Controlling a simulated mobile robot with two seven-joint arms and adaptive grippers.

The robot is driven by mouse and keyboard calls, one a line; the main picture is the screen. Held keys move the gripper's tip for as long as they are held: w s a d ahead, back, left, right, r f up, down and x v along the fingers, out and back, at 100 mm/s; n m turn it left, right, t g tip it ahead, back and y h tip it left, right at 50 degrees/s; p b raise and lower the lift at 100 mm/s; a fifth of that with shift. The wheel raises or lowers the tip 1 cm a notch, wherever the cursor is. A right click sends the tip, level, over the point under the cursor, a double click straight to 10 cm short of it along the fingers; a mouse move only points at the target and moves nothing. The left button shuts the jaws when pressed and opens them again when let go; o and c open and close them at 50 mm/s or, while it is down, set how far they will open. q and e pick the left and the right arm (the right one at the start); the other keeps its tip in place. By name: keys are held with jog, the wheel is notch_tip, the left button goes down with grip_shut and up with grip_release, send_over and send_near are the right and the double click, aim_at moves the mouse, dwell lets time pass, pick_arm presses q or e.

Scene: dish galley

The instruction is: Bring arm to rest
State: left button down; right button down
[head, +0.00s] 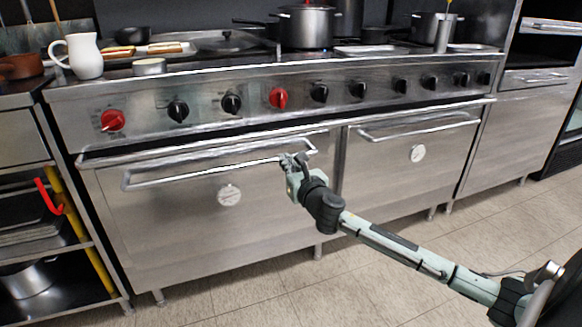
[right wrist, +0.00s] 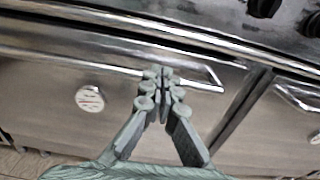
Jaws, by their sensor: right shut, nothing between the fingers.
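My right arm (head: 400,246) reaches in from the lower right in the head view, toward the front of a steel range. My right gripper (head: 292,160) is at the right end of the left oven door's handle (head: 200,172), in front of or close to it. I cannot tell whether it touches the handle. In the right wrist view the fingers of the right gripper (right wrist: 160,78) are together and hold nothing. The handle (right wrist: 205,84) shows behind the fingertips. My left gripper is not in view.
The left oven door (head: 190,215) and right oven door (head: 400,165) look shut. Pots, including a large one (head: 306,28), and a white pitcher (head: 82,56) stand on top. A shelf rack (head: 50,240) stands at left. Tiled floor (head: 350,290) is open in front.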

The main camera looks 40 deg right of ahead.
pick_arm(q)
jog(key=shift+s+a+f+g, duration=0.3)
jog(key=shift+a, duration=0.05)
pick_arm(e)
jog(key=shift+v, duration=1.65)
